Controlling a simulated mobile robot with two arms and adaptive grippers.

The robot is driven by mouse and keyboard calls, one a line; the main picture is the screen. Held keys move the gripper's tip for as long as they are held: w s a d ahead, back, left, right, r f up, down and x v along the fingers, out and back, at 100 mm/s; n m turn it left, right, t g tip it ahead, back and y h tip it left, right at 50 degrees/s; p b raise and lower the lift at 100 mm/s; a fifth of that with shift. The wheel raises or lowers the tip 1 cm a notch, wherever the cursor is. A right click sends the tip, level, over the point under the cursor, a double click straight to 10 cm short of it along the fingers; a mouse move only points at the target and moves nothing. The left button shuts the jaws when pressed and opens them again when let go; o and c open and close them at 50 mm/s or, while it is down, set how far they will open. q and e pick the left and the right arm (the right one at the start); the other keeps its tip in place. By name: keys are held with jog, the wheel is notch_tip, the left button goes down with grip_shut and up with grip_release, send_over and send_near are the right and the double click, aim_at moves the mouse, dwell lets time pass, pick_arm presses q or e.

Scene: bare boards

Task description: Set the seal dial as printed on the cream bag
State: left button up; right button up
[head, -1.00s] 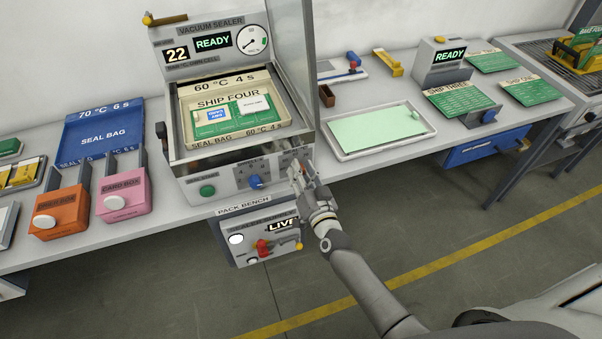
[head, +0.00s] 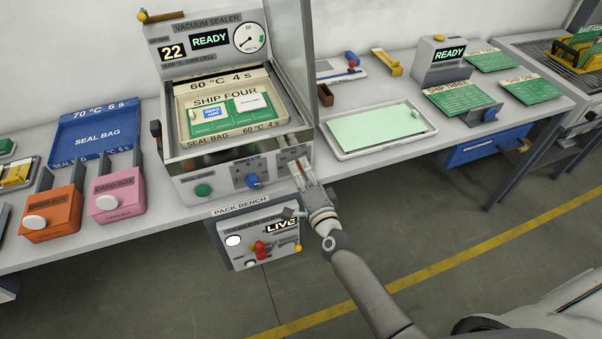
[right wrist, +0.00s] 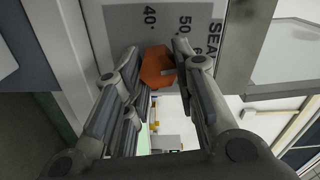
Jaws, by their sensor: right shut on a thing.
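The vacuum sealer (head: 222,178) stands on the bench. The cream bag (head: 185,136) lies in its open chamber, printed "60 °C 4 s", with a green "SHIP FOUR" card (head: 236,113) on it. My right gripper (head: 299,166) is at the right end of the sealer's front panel, covering the dial there in the head view. In the right wrist view, its fingers (right wrist: 158,72) are shut on an orange seal dial (right wrist: 156,68). The marks 40, 50 and 60 show beside the dial; its exact setting is unclear. My left gripper is not in view.
A green start button (head: 204,191) and a blue knob (head: 253,181) sit left of my right gripper. The sealer's raised lid (head: 290,60) stands beside the chamber. A blue seal bag (head: 95,130) and a white tray (head: 427,137) lie on the bench.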

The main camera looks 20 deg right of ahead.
jog(key=shift+f+m, duration=0.1)
jog(key=shift+m, duration=0.8)
jog(key=o, duration=1)
jog(key=shift+o, duration=0.2)
jog(key=s, duration=1.2)
jog(key=shift+d, duration=0.2)
